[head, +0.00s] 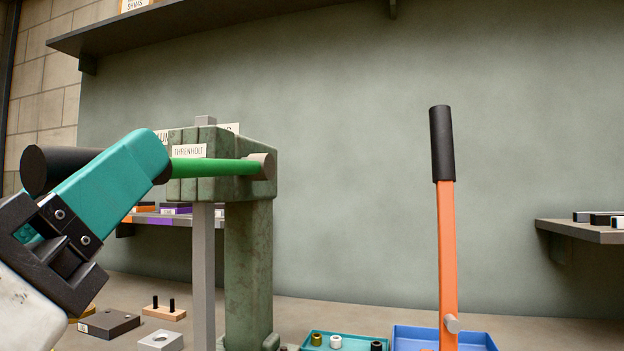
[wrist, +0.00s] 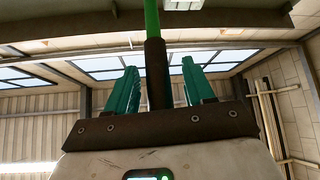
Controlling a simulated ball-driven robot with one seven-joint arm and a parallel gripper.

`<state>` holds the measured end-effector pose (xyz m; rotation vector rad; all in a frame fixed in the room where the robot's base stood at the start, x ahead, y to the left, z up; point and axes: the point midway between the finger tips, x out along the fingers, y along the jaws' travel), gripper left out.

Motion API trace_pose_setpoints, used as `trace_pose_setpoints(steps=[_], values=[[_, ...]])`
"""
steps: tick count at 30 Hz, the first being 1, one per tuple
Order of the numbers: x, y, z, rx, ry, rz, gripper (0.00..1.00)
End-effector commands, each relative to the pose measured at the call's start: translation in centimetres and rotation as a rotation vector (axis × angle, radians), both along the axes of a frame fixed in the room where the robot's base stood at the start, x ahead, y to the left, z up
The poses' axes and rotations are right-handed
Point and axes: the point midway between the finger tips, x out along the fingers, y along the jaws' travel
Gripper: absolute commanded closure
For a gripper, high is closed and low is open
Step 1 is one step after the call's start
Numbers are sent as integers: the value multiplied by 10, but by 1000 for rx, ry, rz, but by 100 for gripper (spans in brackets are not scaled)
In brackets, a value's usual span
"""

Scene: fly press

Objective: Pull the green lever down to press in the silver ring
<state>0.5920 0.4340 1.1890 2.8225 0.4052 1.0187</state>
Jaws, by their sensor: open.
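The green lever (head: 215,167) runs left, nearly level, from its pivot on the dark green press (head: 250,255). Its black grip (head: 60,168) is at the lever's left end. My gripper (head: 158,152) has teal fingers and is at the black grip, which shows on both sides of the near finger in the head view. In the wrist view the grip (wrist: 155,75) stands between the two fingers (wrist: 158,85), with a gap on each side. The gripper is open. A grey ram (head: 203,270) hangs below the press head. I cannot make out the silver ring.
An orange lever (head: 447,240) with a black grip stands upright to the right. A teal tray (head: 312,334) with several small parts and a blue tray (head: 405,334) lie at the front. A holed grey block (head: 160,341) and a dark block (head: 108,323) lie on the bench.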

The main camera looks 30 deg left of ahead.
Motion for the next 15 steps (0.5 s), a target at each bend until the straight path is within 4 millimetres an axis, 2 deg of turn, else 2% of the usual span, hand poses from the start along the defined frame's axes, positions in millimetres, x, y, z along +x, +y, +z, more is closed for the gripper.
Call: trace_pose_setpoints(steps=[8, 15], values=[[-8, -3, -7, -1, 1, 1, 47], [-41, -16, -35, -1, 2, 2, 47]])
